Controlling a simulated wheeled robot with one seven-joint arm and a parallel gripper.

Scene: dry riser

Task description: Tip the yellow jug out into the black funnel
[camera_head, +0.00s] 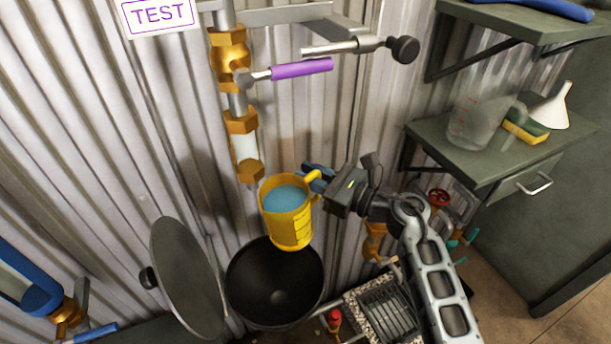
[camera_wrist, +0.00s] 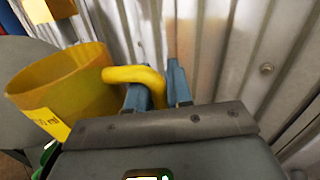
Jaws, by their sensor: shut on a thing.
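The yellow jug (camera_head: 288,226) holds blue liquid and hangs nearly upright above the back rim of the black funnel (camera_head: 262,303). My gripper (camera_head: 319,178) is shut on the jug's handle, at the jug's right side. In the wrist view the jug (camera_wrist: 65,88) is at the left, and its handle runs to the blue fingers of my gripper (camera_wrist: 158,88). The funnel is wide and open, with a dark hole low in its bowl. A round grey lid (camera_head: 187,278) stands swung open at its left. The wrist view does not clearly show the funnel.
A brass and glass pipe (camera_head: 243,148) with a purple-handled valve (camera_head: 302,69) comes down just above the jug. At right, a shelf (camera_head: 470,160) holds a clear jug (camera_head: 474,122), a sponge (camera_head: 526,126) and a white funnel (camera_head: 550,107). A corrugated wall stands close behind.

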